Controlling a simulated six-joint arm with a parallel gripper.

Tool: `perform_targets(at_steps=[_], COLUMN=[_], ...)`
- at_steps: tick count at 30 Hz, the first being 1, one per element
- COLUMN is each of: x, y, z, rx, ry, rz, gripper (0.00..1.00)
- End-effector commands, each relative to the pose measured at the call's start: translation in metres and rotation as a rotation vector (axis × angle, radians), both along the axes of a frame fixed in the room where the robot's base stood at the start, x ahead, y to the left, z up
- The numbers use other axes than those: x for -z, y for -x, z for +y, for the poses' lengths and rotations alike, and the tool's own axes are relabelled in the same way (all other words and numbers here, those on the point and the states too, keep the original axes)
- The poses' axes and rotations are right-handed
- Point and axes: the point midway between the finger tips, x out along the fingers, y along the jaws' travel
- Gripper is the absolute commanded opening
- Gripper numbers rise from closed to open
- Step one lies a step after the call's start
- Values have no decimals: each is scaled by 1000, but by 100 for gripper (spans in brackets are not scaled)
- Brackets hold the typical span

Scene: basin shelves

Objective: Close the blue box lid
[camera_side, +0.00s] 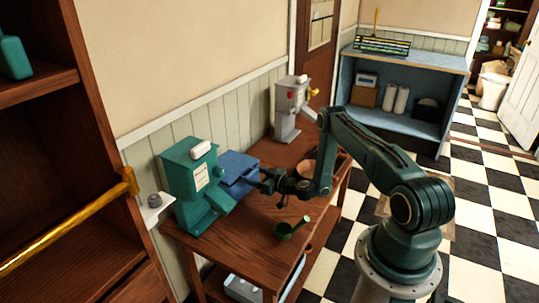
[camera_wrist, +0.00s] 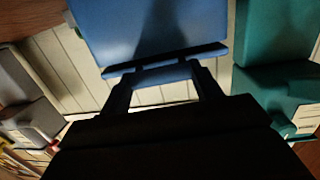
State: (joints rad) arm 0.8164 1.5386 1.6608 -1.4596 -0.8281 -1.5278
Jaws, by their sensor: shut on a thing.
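The blue box (camera_side: 238,168) stands on the wooden table against the panelled wall, between a teal machine and a grey machine. In the wrist view its broad blue panel (camera_wrist: 150,28) fills the top, with a raised edge below it. My gripper (camera_side: 264,182) is at the box's right front side. In the wrist view my gripper (camera_wrist: 163,78) has its two dark fingers on either side of a blue part of the lid, shut on it. The lid's exact angle is hard to tell, and the box's inside is hidden.
The teal machine (camera_side: 190,185) stands close to the left of the box, and the grey machine (camera_side: 288,108) is behind it to the right. A green scoop (camera_side: 290,228) lies on the table in front. A terracotta bowl (camera_side: 307,168) sits near my arm.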

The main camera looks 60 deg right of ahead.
Motion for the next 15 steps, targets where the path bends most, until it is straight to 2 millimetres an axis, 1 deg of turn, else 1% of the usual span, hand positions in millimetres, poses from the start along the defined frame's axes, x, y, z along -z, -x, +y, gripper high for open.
perform_targets(at_steps=[1,2,3,5,15], x=[0,0,-1,-1,-2], y=[-1,-1,-1,-1,0], z=[1,1,0,0,0], rx=[-2,-2,-2,-1,0], ry=[1,1,1,1,0], rz=[0,-1,-1,-1,-2], gripper=[22,65,73,85,85])
